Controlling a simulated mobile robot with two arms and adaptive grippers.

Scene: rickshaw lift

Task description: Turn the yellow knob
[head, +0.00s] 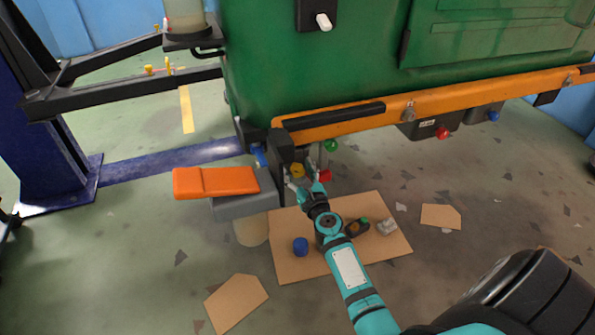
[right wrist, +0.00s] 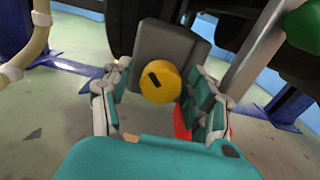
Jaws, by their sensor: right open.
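The yellow knob (right wrist: 160,82) is a round disc with a dark slot, mounted on a grey box (right wrist: 172,48) in the right wrist view. In the head view the knob (head: 297,170) shows small under the green vehicle's orange sill. My right gripper (right wrist: 162,100) is open, with one finger on each side of the knob. The fingers appear apart from the knob, though contact is hard to judge. In the head view the right gripper (head: 304,187) is just below the knob, at the end of my teal arm. My left gripper is not in view.
A red part (head: 325,175) and a green knob (head: 330,145) sit close right of the yellow knob. An orange block (head: 215,182) juts out at left. Cardboard (head: 290,265) with a blue cap (head: 300,246) lies on the floor. A blue lift post (head: 50,130) stands at left.

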